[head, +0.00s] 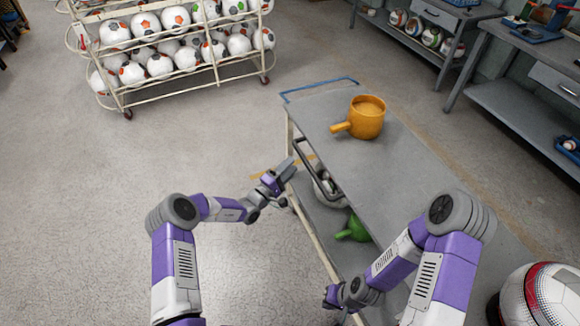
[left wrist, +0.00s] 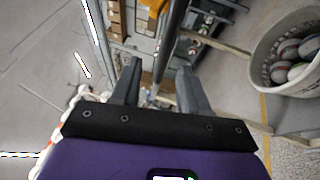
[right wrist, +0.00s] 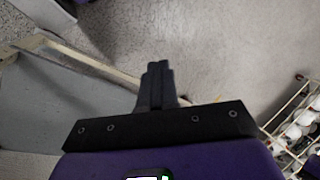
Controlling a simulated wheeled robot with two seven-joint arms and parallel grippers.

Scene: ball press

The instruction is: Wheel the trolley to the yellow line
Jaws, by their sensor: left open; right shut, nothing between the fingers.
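The trolley (head: 390,165) has a grey top, a pale frame and a lower shelf. A dark handle bar (head: 318,170) runs along its left side, and a blue rail (head: 318,88) shows at its far end. My left gripper (head: 287,170) is open beside the handle bar. In the left wrist view its fingers (left wrist: 158,80) are apart, with a grey bar passing behind or between them; I cannot tell which. My right gripper (right wrist: 158,75) is shut and empty near the trolley's near-left edge. Short yellow marks (head: 262,176) show on the floor beside the trolley, partly hidden.
A yellow pot (head: 367,117) stands on the trolley top. A green pot (head: 354,230) and a pale container are below. A ball rack (head: 190,80) stands at the back left, workbenches (head: 500,90) at the right and a large ball (head: 540,295) at near right. The left floor is clear.

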